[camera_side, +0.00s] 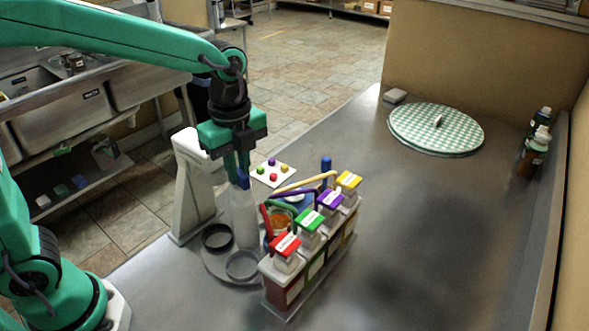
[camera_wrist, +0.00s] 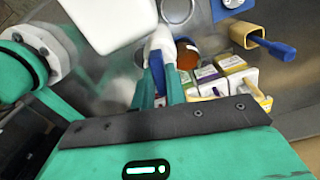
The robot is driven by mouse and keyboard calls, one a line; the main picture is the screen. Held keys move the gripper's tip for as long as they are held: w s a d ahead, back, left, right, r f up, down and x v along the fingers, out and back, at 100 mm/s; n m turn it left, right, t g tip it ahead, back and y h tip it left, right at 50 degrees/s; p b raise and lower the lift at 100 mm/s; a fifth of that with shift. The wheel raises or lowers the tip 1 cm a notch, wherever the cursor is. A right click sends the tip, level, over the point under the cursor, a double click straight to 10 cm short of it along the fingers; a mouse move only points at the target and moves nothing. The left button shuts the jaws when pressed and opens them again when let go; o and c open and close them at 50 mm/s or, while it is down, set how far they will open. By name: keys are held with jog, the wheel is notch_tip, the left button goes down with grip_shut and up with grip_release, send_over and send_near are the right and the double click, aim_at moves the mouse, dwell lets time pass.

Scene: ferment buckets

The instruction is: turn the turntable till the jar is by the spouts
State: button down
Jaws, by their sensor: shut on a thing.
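A grey turntable (camera_side: 219,265) stands on the steel table, with a dark ring (camera_side: 217,237) and a paler ring (camera_side: 241,265) on it. A pale upright post (camera_side: 243,220) rises at it. My gripper (camera_side: 241,182) points down and is shut on the top of this post; the wrist view shows the fingers (camera_wrist: 160,85) closed at its pale end. A jar with orange contents (camera_side: 283,219) is partly hidden among the coloured spouts (camera_side: 290,194), close beside the red one. The jar also shows beyond my fingers in the wrist view (camera_wrist: 187,52).
Dispensers with red, green, purple and yellow lids (camera_side: 310,220) stand in a row right of the turntable. A white stand (camera_side: 194,190) is close on the left. A green checked disc (camera_side: 410,135) and bottles (camera_side: 533,153) are far right. The table's right half is mostly clear.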

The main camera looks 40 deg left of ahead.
jog(key=shift+r+m, duration=0.1)
jog(key=shift+m, duration=3.3)
jog(key=c, duration=1.4)
grip_release()
jog(key=shift+c, duration=0.2)
jog(key=shift+r, duration=3.9)
